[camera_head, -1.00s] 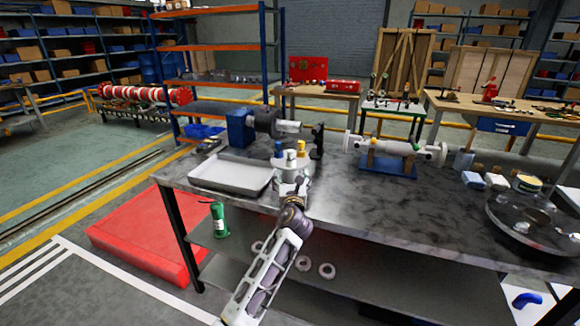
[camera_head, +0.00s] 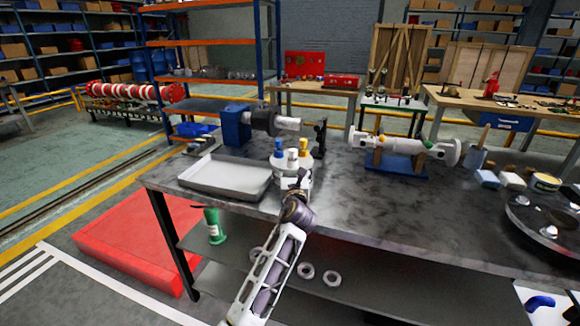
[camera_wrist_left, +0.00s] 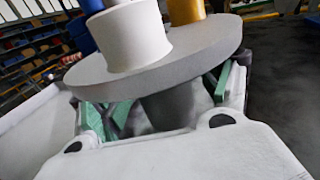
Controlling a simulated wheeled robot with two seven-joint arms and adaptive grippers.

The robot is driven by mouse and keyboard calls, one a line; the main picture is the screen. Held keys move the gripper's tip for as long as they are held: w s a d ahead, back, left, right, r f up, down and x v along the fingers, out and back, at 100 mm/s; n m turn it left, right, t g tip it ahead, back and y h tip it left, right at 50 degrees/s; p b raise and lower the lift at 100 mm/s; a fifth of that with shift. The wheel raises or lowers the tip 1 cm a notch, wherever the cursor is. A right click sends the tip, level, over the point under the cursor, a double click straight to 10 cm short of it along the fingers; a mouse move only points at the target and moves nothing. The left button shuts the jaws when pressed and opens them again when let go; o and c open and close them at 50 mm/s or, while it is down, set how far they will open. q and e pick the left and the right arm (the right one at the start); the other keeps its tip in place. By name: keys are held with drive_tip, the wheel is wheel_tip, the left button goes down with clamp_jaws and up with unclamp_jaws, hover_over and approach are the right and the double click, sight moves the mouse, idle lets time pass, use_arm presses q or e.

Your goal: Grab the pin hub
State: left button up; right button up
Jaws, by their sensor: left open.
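The pin hub is a pale grey round disc (camera_head: 287,164) with blue, white and yellow pegs standing on top, at the table's front edge, right of the tray. In the left wrist view its disc (camera_wrist_left: 160,62) fills the upper middle, with a dark grey stem (camera_wrist_left: 168,108) below. My left gripper (camera_head: 300,184) is right at the front of the hub, under the disc. In the wrist view its green-padded fingers (camera_wrist_left: 165,105) are apart, one on each side of the stem. The disc hides part of the fingers, so contact is unclear. My right gripper is not in view.
A grey metal tray (camera_head: 226,178) lies left of the hub. A blue-ended motor (camera_head: 237,126) and a dark upright bracket (camera_head: 320,137) stand behind it. A white cylinder on a blue stand (camera_head: 397,166) is to the right. The tabletop between is clear.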

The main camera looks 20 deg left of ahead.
use_arm(q)
drive_tip(key=shift+s+d+r, duration=0.1)
drive_tip(key=shift+r, duration=0.05)
clamp_jaws()
drive_tip(key=shift+r, duration=0.15)
idle(0.6)
